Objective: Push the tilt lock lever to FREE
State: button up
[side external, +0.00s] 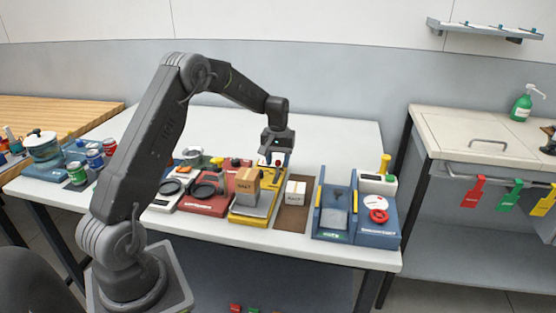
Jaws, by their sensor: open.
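My gripper (277,155) hangs pointing down over the back of a yellow-framed unit (241,216) on the white table. The unit carries a grey sloped platform (254,204) with a cardboard box (246,180) on it. A small red knob (278,163) shows right at the fingertips. It may be the tilt lock lever, but I cannot tell whether the fingers touch it. No FREE marking is readable. The gap between the fingers is too small to make out, and nothing is seen held.
A white box (295,191) stands on a brown mat (289,222) to the right. A blue unit (377,234) with a red wheel is farther right. A red unit (204,204) lies to the left. The table's back (335,135) is clear.

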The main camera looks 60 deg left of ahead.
jog(key=shift+c, duration=0.4)
grip_shut()
jog(key=shift+s+d+r+t+y, duration=0.15)
jog(key=shift+s+d+t+y, duration=0.15)
jog(key=shift+t+y, duration=0.2)
jog(key=shift+o, duration=0.4)
grip_release()
jog(key=shift+r, duration=0.1)
notch_tip(320, 180, up, 14)
jog(key=s+d, duration=0.1)
jog(key=shift+f, duration=0.25)
jog(key=shift+s, duration=0.1)
